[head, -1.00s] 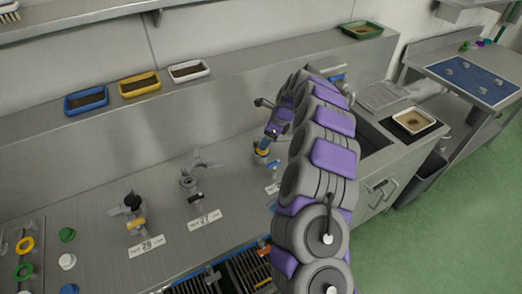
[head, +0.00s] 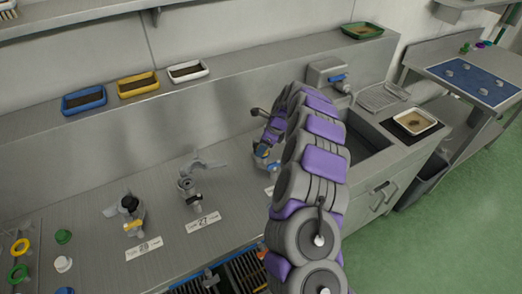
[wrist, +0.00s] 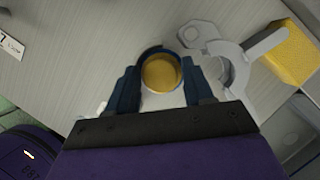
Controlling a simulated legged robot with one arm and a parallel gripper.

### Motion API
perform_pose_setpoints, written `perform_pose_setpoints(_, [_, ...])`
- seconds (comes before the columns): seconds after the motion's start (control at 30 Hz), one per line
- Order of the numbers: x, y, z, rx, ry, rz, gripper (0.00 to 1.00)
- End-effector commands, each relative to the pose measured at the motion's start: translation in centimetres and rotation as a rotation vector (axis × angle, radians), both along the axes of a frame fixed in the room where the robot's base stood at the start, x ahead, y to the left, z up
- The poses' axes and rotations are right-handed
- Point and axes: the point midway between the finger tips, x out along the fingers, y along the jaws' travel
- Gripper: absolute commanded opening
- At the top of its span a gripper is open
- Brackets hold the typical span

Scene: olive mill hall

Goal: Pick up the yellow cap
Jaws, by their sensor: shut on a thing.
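The yellow cap (wrist: 160,74) shows in the wrist view as a round yellow disc with a dark blue band partly around it. My gripper (wrist: 160,80) has a blue finger on each side of it and is shut on it. In the head view my gripper (head: 264,151) is low over the steel counter, at the rightmost fitting, with a small bit of yellow at its tip. My arm hides much of that spot. I cannot tell whether the cap is clear of what is beneath it.
In the wrist view a grey metal fitting with a handle (wrist: 235,66) and a yellow block (wrist: 290,52) are close on the right. In the head view, tap fittings (head: 188,188) (head: 131,216) stand left on the counter (head: 95,215). A sink (head: 368,148) lies right.

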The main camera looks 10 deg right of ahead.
Motion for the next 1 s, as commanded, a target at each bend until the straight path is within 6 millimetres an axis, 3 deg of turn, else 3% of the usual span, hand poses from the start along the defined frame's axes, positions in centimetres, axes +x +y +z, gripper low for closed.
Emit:
perform_pose_setpoints(0.43, [0.0, 0.1, 0.5, -0.001, 0.0, 0.0, 0.22])
perform_pose_setpoints(0.77, [0.0, 0.0, 4.0, -0.001, -0.001, -0.002, 0.22])
perform_pose_setpoints(1.0, [-2.1, 0.6, 3.9, 0.002, 0.002, 0.0, 0.22])
